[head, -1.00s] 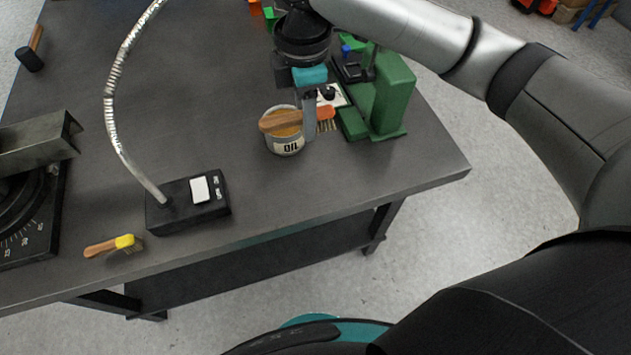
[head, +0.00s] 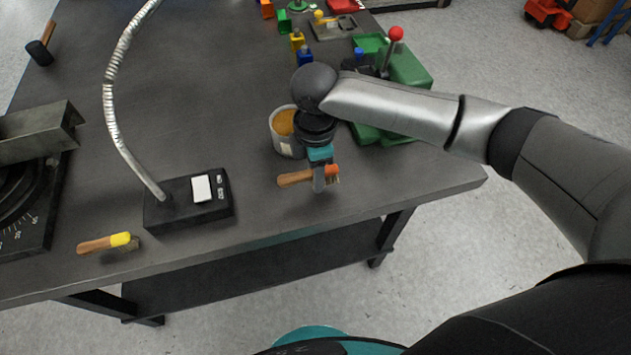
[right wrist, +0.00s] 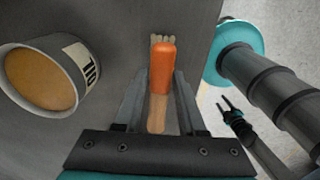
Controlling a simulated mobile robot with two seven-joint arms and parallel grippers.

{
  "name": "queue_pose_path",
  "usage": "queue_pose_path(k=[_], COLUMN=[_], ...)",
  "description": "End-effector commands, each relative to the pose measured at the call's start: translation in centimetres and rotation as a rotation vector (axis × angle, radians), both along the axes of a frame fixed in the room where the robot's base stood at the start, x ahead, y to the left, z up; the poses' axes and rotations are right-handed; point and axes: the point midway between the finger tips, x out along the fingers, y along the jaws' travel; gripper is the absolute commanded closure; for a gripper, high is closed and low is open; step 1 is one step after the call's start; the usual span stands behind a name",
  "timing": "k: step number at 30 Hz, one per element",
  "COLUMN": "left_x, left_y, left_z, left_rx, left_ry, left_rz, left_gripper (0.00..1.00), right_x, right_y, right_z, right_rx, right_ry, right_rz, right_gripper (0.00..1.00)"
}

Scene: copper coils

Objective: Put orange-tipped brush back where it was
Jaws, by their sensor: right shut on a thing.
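The orange-tipped brush (head: 296,178) has a wooden handle and an orange end with pale bristles. My right gripper (head: 319,184) is shut on it near the orange end, in front of the oil tin and close to the table's front edge. In the right wrist view the brush (right wrist: 162,70) lies between the two fingers (right wrist: 160,105), bristles away from me. I cannot tell whether it touches the table.
The oil tin (head: 283,143) stands just behind the brush. A yellow-tipped brush (head: 104,243) lies at the front left, near the black lamp base (head: 188,201). A green machine (head: 405,68) stands behind my right arm. The table (head: 250,240) is bare between lamp base and brush.

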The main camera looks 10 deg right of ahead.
Motion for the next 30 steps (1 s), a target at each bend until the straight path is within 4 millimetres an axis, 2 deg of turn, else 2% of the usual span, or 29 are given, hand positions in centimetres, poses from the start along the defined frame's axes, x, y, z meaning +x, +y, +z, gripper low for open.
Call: queue_pose_path(k=[1,5,17,18,25,30], left_x=[0.0,0.0,0.0,0.0,0.0,0.0], left_y=[0.0,0.0,0.0,0.0,0.0,0.0], left_z=[-0.4,-1.0,-0.9,-0.9,-0.9,-0.9], left_rx=[0.000,0.000,0.000,0.000,0.000,0.000], left_ry=[0.000,0.000,0.000,0.000,0.000,0.000], left_rz=[0.000,0.000,0.000,0.000,-0.001,-0.001], left_gripper=[0.50,0.50,0.50,0.50,0.50,0.50], right_x=[-0.1,-0.1,-0.1,0.0,0.0,0.0], right_y=[0.0,0.0,0.0,0.0,0.0,0.0], right_z=[-1.1,-3.0,-3.4,-3.4,-3.4,-3.4], right_rx=[-0.001,-0.002,-0.001,-0.001,-0.001,-0.001], right_ry=[0.004,0.002,0.002,0.002,0.001,0.001], right_rz=[-0.001,-0.001,-0.001,-0.001,0.000,0.000], right_gripper=[1.00,1.00,1.00,0.56,0.31,0.31])
